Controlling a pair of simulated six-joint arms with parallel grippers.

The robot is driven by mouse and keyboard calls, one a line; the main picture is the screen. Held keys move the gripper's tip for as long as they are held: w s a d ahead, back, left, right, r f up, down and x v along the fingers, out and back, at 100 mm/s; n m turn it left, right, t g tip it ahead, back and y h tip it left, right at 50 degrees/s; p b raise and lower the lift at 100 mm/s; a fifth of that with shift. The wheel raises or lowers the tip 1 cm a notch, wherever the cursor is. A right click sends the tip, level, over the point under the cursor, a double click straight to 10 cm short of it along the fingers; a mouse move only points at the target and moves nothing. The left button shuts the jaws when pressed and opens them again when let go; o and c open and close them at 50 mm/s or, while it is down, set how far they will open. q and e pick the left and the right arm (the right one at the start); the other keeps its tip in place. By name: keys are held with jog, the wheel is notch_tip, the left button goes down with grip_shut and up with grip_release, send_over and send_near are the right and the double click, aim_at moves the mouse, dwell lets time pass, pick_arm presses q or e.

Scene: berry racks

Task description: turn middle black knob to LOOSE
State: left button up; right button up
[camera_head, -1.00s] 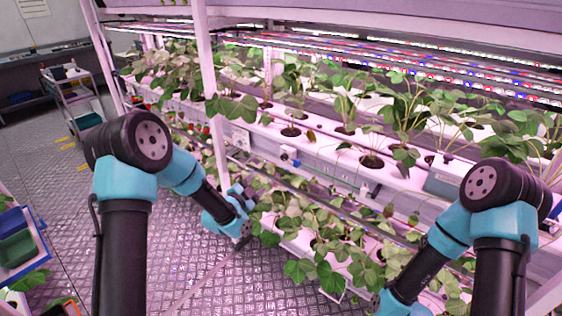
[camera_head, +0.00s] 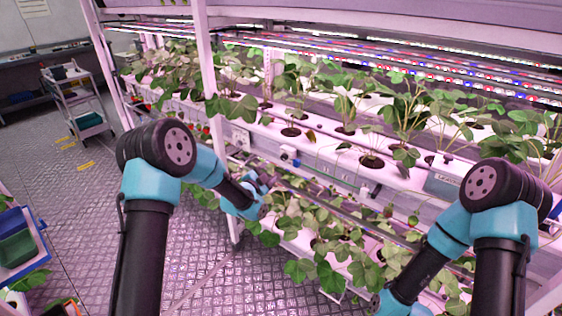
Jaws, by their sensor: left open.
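My left gripper (camera_head: 265,183) is open in front of the lower edge of the upper white planting trough (camera_head: 330,155). It is small, and its fingertips are hard to make out. A small fitting with a white and dark body (camera_head: 288,153) sits on the trough's front face, up and to the right of the gripper, apart from it. I cannot tell whether this is the middle black knob, and no LOOSE marking is legible. My right arm (camera_head: 430,262) reaches down to the bottom edge, and its gripper is out of the picture.
Strawberry plants (camera_head: 400,110) fill the upper trough, and more leaves (camera_head: 320,240) hang below. A pink rack post (camera_head: 207,80) stands left of the left gripper. A trolley (camera_head: 78,98) stands at the back left. The metal floor (camera_head: 70,210) is largely clear.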

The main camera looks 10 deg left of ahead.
aim_at(283, 159)
pick_arm(q)
jog(key=x, duration=0.9)
jog(key=shift+w+d, duration=0.15)
jog(key=shift+w, duration=0.1)
jog(key=shift+c, duration=0.4)
jog(key=c, duration=0.8)
jog(key=shift+c, duration=0.2)
